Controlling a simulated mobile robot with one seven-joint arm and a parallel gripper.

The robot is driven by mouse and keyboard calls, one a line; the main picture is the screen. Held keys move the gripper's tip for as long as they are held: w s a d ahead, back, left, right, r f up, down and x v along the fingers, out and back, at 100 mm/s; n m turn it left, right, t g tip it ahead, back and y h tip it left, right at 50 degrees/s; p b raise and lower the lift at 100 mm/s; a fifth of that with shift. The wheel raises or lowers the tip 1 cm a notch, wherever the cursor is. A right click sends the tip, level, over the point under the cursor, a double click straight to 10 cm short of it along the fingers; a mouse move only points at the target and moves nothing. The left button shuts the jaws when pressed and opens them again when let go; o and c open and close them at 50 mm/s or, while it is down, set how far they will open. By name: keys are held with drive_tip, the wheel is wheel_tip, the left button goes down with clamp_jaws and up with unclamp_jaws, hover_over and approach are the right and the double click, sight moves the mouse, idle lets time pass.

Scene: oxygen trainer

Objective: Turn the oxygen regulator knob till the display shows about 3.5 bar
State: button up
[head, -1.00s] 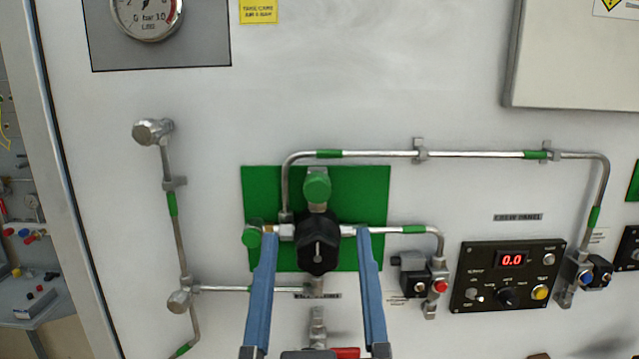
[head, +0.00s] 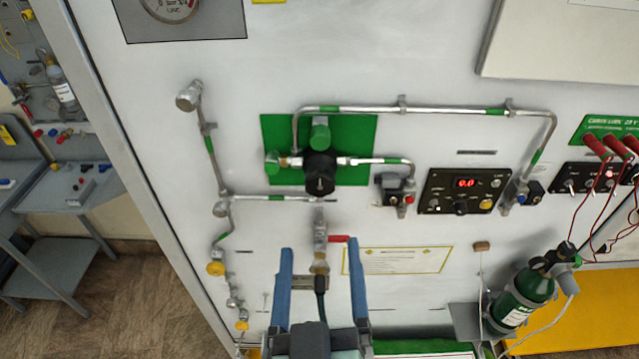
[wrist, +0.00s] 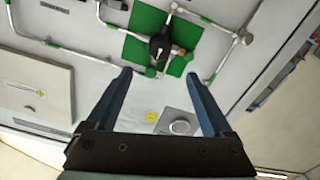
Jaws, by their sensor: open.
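The black regulator knob (head: 320,174) sits on the green plate (head: 362,130), with a light mark on its face. It also shows in the wrist view (wrist: 158,47), beyond the fingertips. The red digital display (head: 466,183) on the black control panel reads 0.0. My gripper (head: 320,246) has two blue fingers spread apart, with nothing between them. In the head view it appears below the knob, in front of the red-handled valve. In the wrist view my gripper (wrist: 158,73) is open, and the knob appears between and past the tips, not touched.
Steel pipes (head: 430,110) run around the plate. A red-handled valve (head: 335,239) sits below it. A green cylinder (head: 522,300) stands at lower right, near red cables (head: 600,150). A round gauge (head: 172,8) is at upper left. The panel between is flat.

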drive_tip(key=b, duration=0.5)
approach(319, 186)
drive_tip(key=shift+w, duration=0.75)
drive_tip(key=w+p, duration=0.2)
drive_tip(key=w, duration=0.4)
drive_tip(key=shift+w+p, duration=0.25)
drive_tip(key=shift+p, duration=0.05)
drive_tip(key=shift+w, duration=0.65)
clamp_jaws()
